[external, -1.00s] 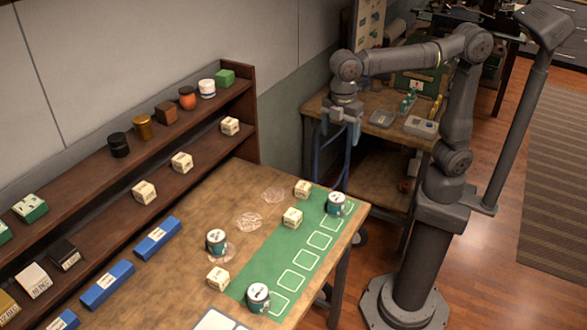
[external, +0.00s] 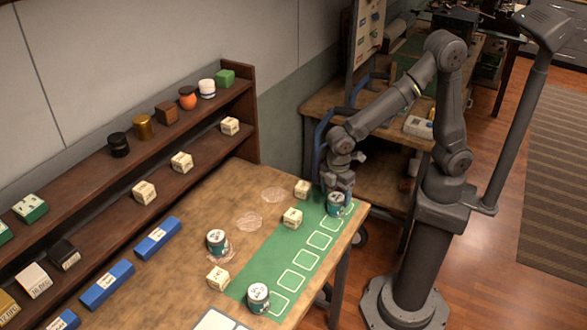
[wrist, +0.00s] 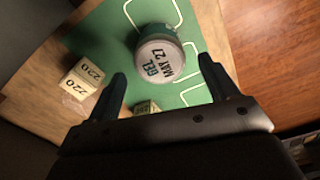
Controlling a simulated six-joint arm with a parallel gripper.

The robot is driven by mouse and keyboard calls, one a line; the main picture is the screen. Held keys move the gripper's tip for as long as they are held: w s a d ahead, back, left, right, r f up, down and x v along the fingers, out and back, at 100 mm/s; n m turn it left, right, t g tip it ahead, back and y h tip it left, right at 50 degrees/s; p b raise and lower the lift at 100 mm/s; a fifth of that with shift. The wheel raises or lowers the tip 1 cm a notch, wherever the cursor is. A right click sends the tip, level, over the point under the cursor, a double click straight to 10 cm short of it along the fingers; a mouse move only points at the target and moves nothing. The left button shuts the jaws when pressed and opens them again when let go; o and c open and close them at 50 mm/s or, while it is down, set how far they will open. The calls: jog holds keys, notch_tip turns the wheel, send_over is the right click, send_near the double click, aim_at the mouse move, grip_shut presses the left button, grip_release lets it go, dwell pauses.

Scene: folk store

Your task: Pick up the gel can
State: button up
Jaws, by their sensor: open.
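The gel can (wrist: 160,62) stands upright in the wrist view, its pale lid reading "GEL MAY 27". In the external view the matching teal can (external: 336,206) stands on the far end of the green mat (external: 262,268), directly beneath my gripper. My gripper (external: 340,188) points down over it. In the wrist view my gripper (wrist: 162,72) is open, with one finger to each side of the can in the picture. The can's lid shows between and slightly beyond the fingertips. I cannot tell whether either finger touches it. The arm hides part of its top in the external view.
Two similar cans stand nearer the front, one on bare wood (external: 216,242) and one on the mat (external: 258,298). A cream "220" box (wrist: 82,80) sits left of the gel can in the wrist view. A shelf (external: 178,125) with goods runs along the wall.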

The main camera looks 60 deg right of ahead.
aim_at(337, 197)
jog(key=shift+s+d+f, duration=0.1)
jog(key=shift+d+f, duration=0.05)
jog(key=shift+f, duration=1.3)
jog(key=shift+s+d+f, duration=0.1)
jog(key=shift+d+f, duration=0.05)
jog(key=shift+f, duration=1.25)
jog(key=c, duration=1.1)
jog(key=shift+r, duration=0.1)
jog(key=shift+c, duration=0.2)
